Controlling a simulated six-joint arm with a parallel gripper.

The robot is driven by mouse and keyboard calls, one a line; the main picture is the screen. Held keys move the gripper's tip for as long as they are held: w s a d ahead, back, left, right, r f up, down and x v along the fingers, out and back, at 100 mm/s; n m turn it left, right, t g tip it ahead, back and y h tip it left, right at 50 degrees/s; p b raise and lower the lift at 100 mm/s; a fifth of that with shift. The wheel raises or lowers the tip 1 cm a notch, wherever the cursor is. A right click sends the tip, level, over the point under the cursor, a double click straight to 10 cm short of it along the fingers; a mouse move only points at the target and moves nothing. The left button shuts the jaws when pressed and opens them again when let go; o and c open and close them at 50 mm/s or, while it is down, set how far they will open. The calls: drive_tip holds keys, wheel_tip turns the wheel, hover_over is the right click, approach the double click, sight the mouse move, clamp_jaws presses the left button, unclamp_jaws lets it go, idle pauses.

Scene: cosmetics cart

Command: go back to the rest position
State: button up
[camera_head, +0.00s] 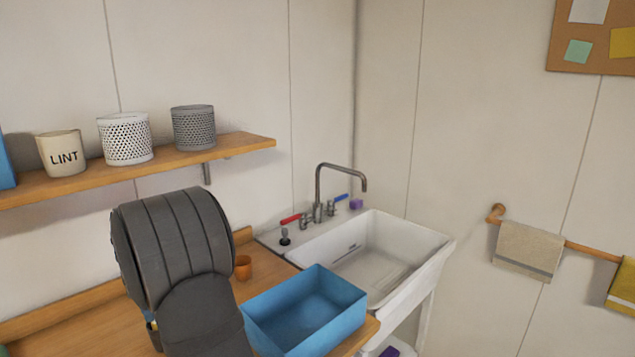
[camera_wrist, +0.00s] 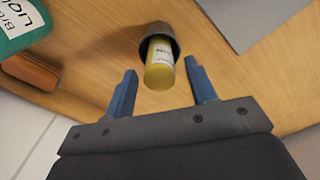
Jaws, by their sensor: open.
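My gripper (camera_wrist: 160,92) shows in the wrist view with its two blue fingers spread apart and nothing held between them. A yellow bottle with a white label (camera_wrist: 160,66) and a dark grey cap or cup over its far end (camera_wrist: 158,34) is just beyond the fingertips, apart from them. In the head view my dark grey arm covers part of the wooden counter (camera_head: 75,312), and the gripper's fingers are hidden there.
A blue bin (camera_head: 305,318) and a small orange cup (camera_head: 243,267) stand right of my arm. A white sink (camera_head: 432,243) lies beyond. A shelf (camera_head: 236,146) holds several containers. A green-labelled container (camera_wrist: 22,28) and brown block (camera_wrist: 30,72) are left in the wrist view.

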wheel_tip(320, 180, up, 7)
drive_tip(key=shift+r, duration=0.1)
drive_tip(key=s+d, duration=1.3)
drive_tip(key=shift+s+d, duration=0.2)
drive_tip(key=shift+s, duration=0.1)
